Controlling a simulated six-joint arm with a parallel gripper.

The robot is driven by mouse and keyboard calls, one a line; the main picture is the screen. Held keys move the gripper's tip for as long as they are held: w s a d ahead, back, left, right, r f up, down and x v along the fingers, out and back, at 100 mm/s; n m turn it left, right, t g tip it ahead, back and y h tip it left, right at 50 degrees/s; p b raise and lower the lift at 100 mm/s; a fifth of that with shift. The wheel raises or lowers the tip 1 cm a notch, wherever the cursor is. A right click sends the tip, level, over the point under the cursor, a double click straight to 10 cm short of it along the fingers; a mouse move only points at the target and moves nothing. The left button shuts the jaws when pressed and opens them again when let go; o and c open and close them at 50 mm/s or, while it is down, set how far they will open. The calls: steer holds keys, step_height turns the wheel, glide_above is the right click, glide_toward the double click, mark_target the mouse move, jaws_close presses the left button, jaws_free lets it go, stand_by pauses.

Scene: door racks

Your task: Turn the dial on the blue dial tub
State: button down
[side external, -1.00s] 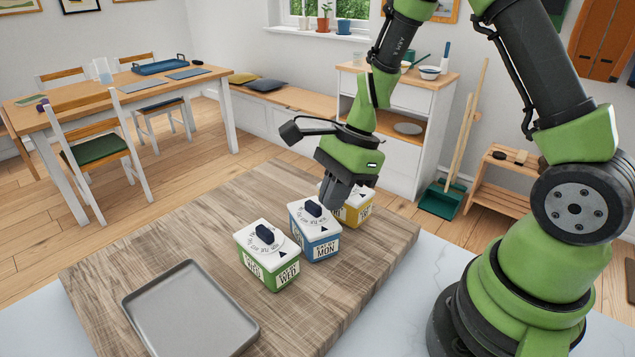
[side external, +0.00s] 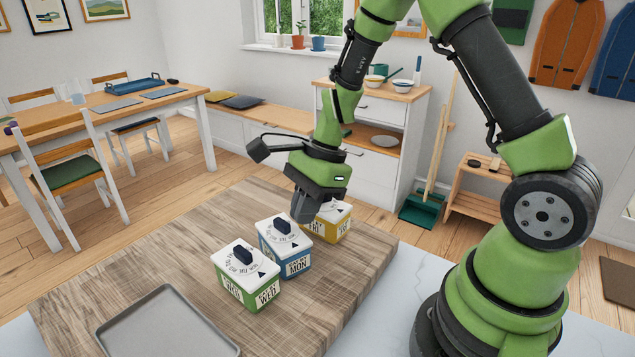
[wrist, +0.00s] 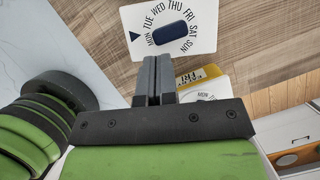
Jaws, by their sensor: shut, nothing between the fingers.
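The blue dial tub (side external: 285,248) stands on the wooden board, with a white lid, a dark dial knob (side external: 282,226) and a MON label on its front. In the wrist view, a white lid (wrist: 178,48), apparently this tub's, shows a ring of day names around a dark knob (wrist: 171,33) and a dark triangle at its left edge. My gripper (side external: 303,212) is shut and empty, just behind and right of the blue tub's knob. It points down between the blue and yellow tubs; its closed fingers (wrist: 153,78) look apart from the knob.
A green tub (side external: 248,281) labelled WED stands in front-left of the blue one. A yellow tub (side external: 335,222) stands close behind, partly hidden by my gripper. A grey tray (side external: 165,325) lies at the board's front. The wooden board (side external: 120,255) is clear on the left.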

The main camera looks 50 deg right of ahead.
steer(key=s+d+r, duration=0.1)
steer(key=d+r, duration=0.5)
steer(key=r, duration=0.2)
steer(key=shift+s+d, duration=0.2)
steer(key=shift+d, duration=0.05)
steer(key=c, duration=1.8)
jaws_free()
steer(key=shift+d+r, duration=0.1)
steer(key=shift+r, duration=0.3)
steer(key=o, duration=0.4)
steer(key=shift+r+n, duration=0.2)
steer(key=shift+n, duration=0.2)
steer(key=shift+o, duration=1.4)
steer(key=a+n, duration=0.1)
steer(key=n, duration=0.2)
steer(key=w+a+n+g+h, duration=0.1)
steer(key=a+n, duration=0.1)
steer(key=n, duration=0.2)
steer(key=w+a+n+h, duration=0.1)
steer(key=a+n, duration=0.1)
steer(key=n, duration=0.1)
steer(key=shift+w+a+f+n+g, duration=0.15)
steer(key=shift+w+f+n+g, duration=0.05)
steer(key=shift+n+g, duration=0.1)
steer(key=n+h, duration=0.2)
steer(key=n, duration=0.7)
glide_toward(280, 220)
step_height(280, 220, down, 9)
steer(key=shift+s+a+f, duration=0.1)
steer(key=shift+f, duration=0.05)
